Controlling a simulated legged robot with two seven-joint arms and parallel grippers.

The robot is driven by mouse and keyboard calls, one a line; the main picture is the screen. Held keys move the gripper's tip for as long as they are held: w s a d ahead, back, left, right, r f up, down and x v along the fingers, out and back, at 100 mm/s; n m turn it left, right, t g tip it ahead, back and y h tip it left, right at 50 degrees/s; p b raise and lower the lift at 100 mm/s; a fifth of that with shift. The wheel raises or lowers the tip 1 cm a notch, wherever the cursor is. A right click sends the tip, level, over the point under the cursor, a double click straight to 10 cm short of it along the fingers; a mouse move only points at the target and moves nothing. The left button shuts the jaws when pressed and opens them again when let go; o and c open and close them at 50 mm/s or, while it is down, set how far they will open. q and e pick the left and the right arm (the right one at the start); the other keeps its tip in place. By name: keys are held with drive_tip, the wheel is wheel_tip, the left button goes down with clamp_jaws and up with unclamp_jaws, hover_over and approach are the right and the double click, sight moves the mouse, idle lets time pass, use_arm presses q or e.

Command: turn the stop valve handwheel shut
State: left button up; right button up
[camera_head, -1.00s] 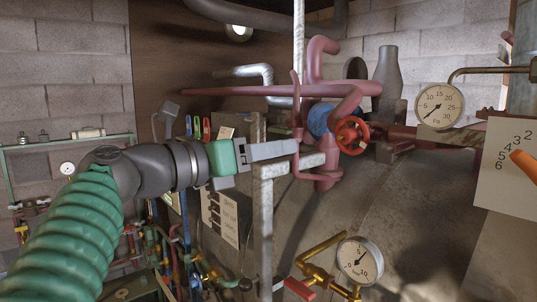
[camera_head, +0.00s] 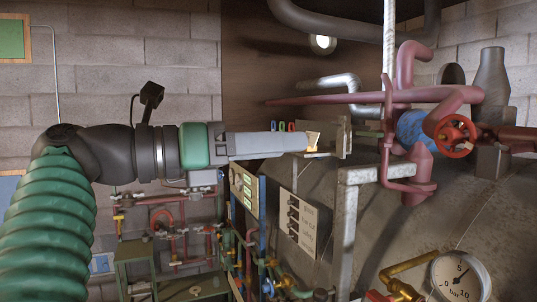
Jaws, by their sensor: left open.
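The stop valve's red handwheel (camera_head: 455,135) is at the right, with open gaps between its spokes. It sits on a blue valve body (camera_head: 412,128) in the reddish pipework. My left gripper (camera_head: 297,144) comes in from the left, its grey fingers pointing right. It is open and nothing shows between the fingers; one finger largely hides the other. Its tips are well left of the handwheel and apart from it. My right gripper is not in view.
A grey metal frame (camera_head: 347,215) and a thin reddish upright pipe (camera_head: 386,120) stand between the gripper and the valve. A pressure gauge (camera_head: 461,278) with brass pipe is at lower right. Small pipes and a label plate (camera_head: 303,222) lie below the gripper.

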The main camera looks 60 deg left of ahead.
use_arm(q)
drive_tip(key=shift+s+a, duration=0.1)
drive_tip(key=shift+s, duration=0.4)
drive_tip(key=shift+w, duration=0.1)
